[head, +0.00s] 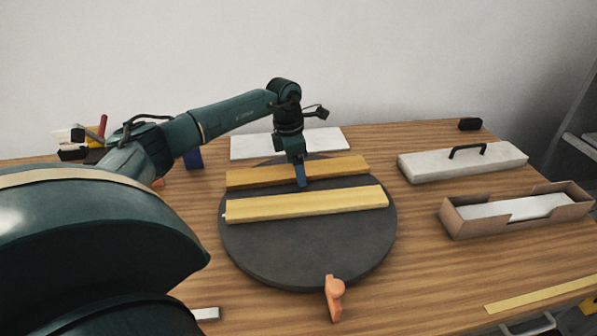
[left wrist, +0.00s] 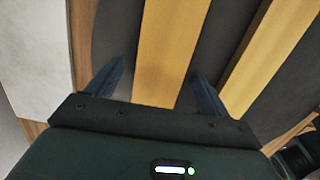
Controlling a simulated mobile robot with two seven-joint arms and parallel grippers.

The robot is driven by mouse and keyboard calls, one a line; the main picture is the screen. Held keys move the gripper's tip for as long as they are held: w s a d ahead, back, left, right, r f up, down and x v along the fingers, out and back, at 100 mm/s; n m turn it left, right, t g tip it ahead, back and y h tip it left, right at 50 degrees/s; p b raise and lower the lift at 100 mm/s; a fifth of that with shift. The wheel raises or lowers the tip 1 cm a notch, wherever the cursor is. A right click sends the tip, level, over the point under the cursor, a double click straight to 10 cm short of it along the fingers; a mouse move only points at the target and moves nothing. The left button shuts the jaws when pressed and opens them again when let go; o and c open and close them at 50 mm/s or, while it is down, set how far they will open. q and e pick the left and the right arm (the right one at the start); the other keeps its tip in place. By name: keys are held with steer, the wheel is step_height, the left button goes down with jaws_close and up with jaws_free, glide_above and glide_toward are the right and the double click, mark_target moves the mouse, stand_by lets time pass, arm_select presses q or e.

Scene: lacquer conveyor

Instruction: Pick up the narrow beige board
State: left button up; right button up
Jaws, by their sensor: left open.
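Two long beige-yellow boards lie side by side on a dark round turntable (head: 310,248): a rear board (head: 342,166) and a front board (head: 330,202). I cannot tell for sure which is the narrow one. My left gripper (head: 300,178) is open, pointing down over the rear board. In the left wrist view its two blue fingers (left wrist: 157,85) stand on either side of the rear board (left wrist: 170,40), with visible space at both sides. The front board (left wrist: 272,50) lies outside the right finger. My right gripper does not show.
A white panel (head: 250,147) lies behind the turntable. A pale slab with a black handle (head: 470,165) and an open cardboard box (head: 480,227) are at the right. An orange clamp-like piece (head: 334,297) sits at the turntable's front edge. A thin yellow strip (head: 540,295) lies front right.

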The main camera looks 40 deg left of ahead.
arm_select(q)
steer(key=shift+c, duration=0.2)
steer(key=shift+r, duration=0.1)
steer(key=c, duration=1.2)
